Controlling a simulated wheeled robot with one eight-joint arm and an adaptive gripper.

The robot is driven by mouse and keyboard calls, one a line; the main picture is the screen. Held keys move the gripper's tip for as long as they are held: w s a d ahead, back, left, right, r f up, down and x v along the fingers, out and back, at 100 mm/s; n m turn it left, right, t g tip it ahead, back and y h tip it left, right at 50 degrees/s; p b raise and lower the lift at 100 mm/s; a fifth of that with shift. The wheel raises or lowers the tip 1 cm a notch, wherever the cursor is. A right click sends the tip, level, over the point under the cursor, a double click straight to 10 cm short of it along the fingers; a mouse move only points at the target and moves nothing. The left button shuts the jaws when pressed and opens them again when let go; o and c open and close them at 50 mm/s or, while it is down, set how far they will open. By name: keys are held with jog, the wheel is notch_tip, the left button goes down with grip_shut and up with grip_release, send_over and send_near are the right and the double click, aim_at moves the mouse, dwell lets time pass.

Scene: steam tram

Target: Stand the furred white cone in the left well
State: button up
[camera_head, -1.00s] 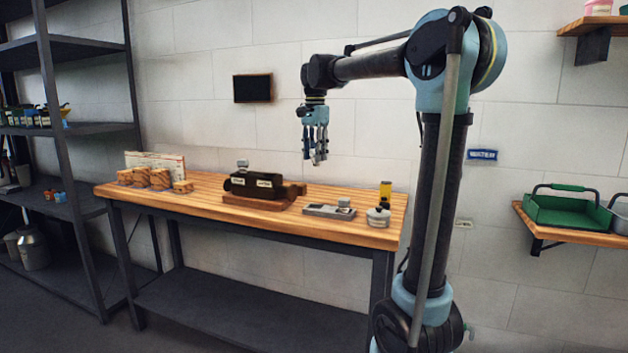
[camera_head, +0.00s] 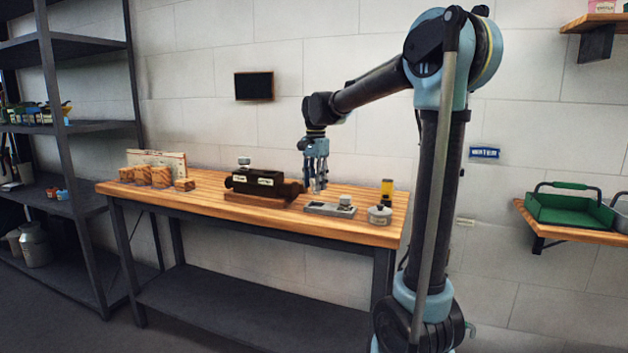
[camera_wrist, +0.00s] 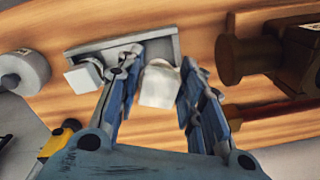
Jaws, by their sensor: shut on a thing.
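My gripper (camera_head: 318,187) points down just above the left part of a small grey tray (camera_head: 318,210). In the wrist view my gripper (camera_wrist: 158,85) is shut on a pale white piece, the white cone (camera_wrist: 160,84), with one blue-grey finger on each side. The cone overlaps the end of the tray (camera_wrist: 108,44) nearest the dark boiler-like model. Its lower end and the left well are hidden, so I cannot tell whether it touches the tray. Another whitish piece (camera_wrist: 84,77) is at the tray's other end, on the right in the head view (camera_head: 345,200).
A dark model on a wooden base (camera_head: 262,201) stands close left of my gripper. A round grey canister (camera_head: 379,216) and a yellow-and-black object (camera_head: 387,187) stand right of the tray. Wooden blocks (camera_head: 160,176) are farther left. The bench front (camera_head: 250,215) is clear.

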jog(key=shift+f, duration=2.55)
jog(key=o, duration=1.4)
jog(key=shift+c, duration=0.2)
jog(key=shift+o, duration=0.3)
jog(key=o, duration=0.6)
jog(key=shift+r, duration=1.3)
jog(key=shift+r, duration=2.45)
